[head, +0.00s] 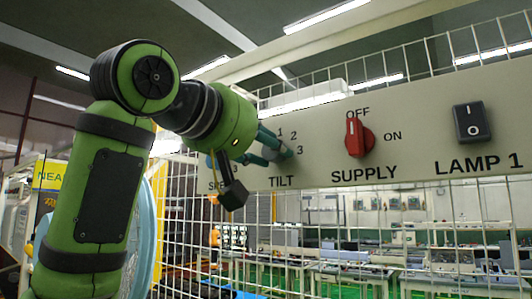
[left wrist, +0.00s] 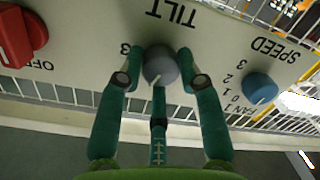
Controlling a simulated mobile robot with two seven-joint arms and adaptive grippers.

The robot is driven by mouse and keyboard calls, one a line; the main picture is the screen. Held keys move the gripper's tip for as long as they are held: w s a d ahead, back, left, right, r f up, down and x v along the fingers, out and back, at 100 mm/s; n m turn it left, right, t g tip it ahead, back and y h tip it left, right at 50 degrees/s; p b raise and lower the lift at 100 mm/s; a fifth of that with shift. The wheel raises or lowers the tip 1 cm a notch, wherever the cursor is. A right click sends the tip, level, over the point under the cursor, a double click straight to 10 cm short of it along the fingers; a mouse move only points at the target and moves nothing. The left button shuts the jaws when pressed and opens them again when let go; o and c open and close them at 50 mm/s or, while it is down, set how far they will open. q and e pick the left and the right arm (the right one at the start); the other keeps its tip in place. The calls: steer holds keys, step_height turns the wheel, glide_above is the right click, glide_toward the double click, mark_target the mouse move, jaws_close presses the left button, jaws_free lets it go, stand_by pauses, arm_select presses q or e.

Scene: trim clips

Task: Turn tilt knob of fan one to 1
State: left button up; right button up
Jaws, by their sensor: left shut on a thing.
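The tilt knob (left wrist: 160,66) is round and grey, on the pale panel above the printed word TILT as seen in the head view. In the left wrist view the panel appears upside down. My left gripper (head: 278,150) has its green fingers on either side of the knob, shut on it; the fingers (left wrist: 162,72) also show in the wrist view. A pale pointer line on the knob points down and slightly left in the wrist view. The numbers 1, 2 and 3 show around it in the head view, where my fingers mostly hide the knob.
The panel (head: 400,110) also bears a red supply knob (head: 356,138) and a black LAMP 1 rocker switch (head: 471,122). A blue speed knob (left wrist: 260,88) sits beside the tilt knob. White wire mesh (head: 265,275) stands around the panel, with workbenches behind.

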arm_select(q)
steer(key=shift+a+r+n+b, duration=0.15)
steer(key=shift+n+b, duration=0.35)
steer(key=shift+n, duration=1.1)
steer(key=o, duration=0.9)
steer(key=shift+o, duration=1.2)
steer(key=shift+w, duration=0.1)
steer(key=shift+w+d, duration=0.15)
steer(key=shift+d, duration=0.05)
steer(key=f+v, duration=0.1)
steer(key=v, duration=1.1)
steer(key=shift+a+r, duration=0.15)
steer(key=shift+r, duration=0.2)
steer(key=shift+w, duration=0.15)
